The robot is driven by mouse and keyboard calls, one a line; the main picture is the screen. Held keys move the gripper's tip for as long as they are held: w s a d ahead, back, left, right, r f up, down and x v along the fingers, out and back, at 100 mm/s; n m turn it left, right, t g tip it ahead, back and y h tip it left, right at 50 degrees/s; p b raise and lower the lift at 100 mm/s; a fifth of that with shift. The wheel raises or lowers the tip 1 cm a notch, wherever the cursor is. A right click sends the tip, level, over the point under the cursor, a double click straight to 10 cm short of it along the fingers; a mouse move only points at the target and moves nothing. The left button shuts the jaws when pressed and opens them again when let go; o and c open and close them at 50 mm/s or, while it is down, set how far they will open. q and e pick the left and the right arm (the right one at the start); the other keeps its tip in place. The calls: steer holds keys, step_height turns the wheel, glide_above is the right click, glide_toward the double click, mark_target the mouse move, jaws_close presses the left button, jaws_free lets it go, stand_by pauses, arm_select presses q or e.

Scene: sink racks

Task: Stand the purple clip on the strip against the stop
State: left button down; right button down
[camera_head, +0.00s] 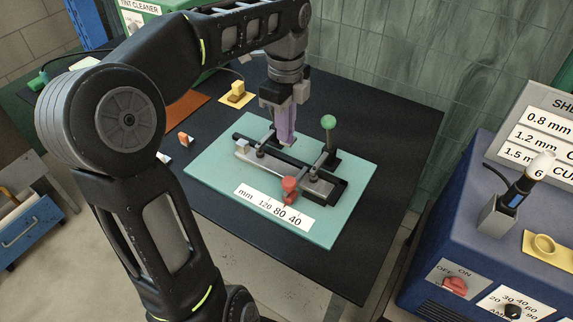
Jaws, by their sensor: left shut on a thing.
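My left gripper (285,102) points down over the fixture on the teal board, shut on the purple clip (286,127). The clip is a pale purple upright piece whose lower end is close to the metal strip (275,168); I cannot tell whether it touches. The strip lies in a dark rail on the teal board (215,174). Dark bars cross the strip, but I cannot tell which part is the stop. My right gripper is not in view.
A green-knobbed lever (328,122) and a red knob (290,184) stand on the fixture. A scale label (272,207) lies in front. Small blocks (184,139) lie left on the black table (385,130). A blue machine (440,240) is at right.

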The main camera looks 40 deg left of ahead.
mark_target(286, 144)
arm_select(q)
step_height(286, 144, down, 6)
stand_by(0.4)
steer(key=shift+f, duration=1.9)
steer(key=shift+f, duration=0.15)
steer(key=c, duration=1.5)
jaws_free()
steer(key=shift+o, duration=0.2)
steer(key=shift+r, duration=0.2)
